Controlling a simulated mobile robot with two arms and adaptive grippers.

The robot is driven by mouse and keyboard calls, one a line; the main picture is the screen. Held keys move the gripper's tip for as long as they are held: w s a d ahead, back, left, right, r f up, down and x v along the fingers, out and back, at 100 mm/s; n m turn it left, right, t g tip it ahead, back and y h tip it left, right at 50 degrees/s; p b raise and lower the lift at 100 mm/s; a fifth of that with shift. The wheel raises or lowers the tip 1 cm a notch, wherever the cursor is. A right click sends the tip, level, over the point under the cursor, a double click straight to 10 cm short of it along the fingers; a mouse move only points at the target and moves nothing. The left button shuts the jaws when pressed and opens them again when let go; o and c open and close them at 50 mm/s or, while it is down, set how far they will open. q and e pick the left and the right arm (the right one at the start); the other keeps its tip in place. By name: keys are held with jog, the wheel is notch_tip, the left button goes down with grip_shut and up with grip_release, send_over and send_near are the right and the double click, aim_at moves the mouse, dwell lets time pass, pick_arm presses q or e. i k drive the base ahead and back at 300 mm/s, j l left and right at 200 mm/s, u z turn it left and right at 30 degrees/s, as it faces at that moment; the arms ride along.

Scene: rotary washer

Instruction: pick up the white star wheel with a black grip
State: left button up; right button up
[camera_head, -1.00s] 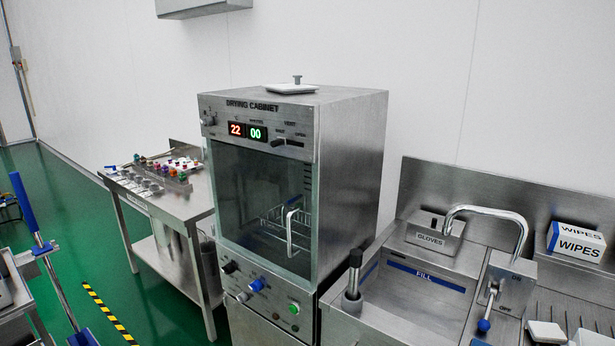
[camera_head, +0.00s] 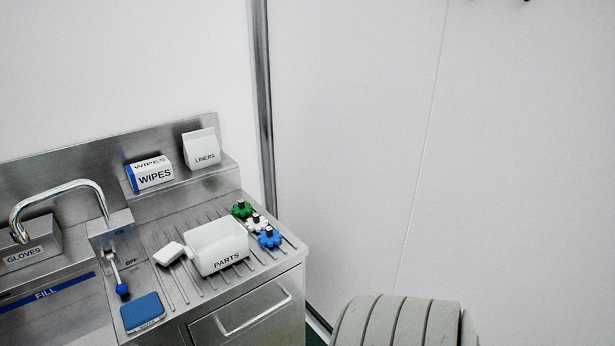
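The white star wheel (camera_head: 257,223) with a black grip sits on the ribbed steel drainboard (camera_head: 213,277), between a green star wheel (camera_head: 242,209) behind it and a blue star wheel (camera_head: 270,237) in front. All three are to the right of the white PARTS bin (camera_head: 219,246). Neither of my grippers shows in the head view, so whether they are open or shut is hidden.
A white block (camera_head: 169,253) and a blue pad (camera_head: 143,312) lie left of the bin. The sink with a tap (camera_head: 62,192) is at the left. WIPES (camera_head: 151,173) and LINERS (camera_head: 202,148) boxes stand on the back ledge. A wall is close on the right.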

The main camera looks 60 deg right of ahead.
aim_at(258, 223)
jog(key=z, duration=1.75)
